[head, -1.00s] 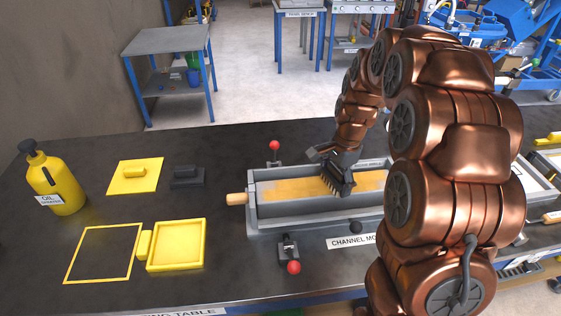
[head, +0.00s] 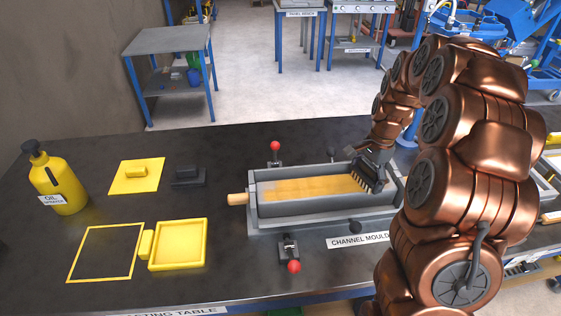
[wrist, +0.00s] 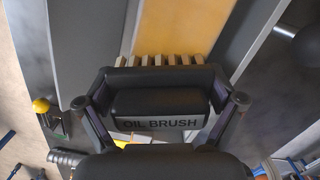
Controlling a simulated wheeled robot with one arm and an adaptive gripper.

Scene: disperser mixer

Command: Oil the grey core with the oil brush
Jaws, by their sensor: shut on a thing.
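The channel mould (head: 300,217) is a long grey trough on the dark table, with a wooden handle (head: 237,199) at its left end. Inside it lies a long flat surface (head: 305,189), now golden yellow over most of its length; I take this to be the top of the core, though no plain grey core stands out. My gripper (wrist: 162,108) is shut on the black oil brush (wrist: 160,123), one finger on each side. In the head view the brush (head: 368,175) is at the right end of the strip, bristles down. Whether they touch is unclear.
A yellow oil bottle (head: 58,185) stands at the far left. A yellow plate (head: 136,178), a dark block (head: 188,177), a yellow frame (head: 104,252) and a yellow tray (head: 178,244) lie left of the mould. Red-knobbed clamps (head: 291,252) stand along the mould.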

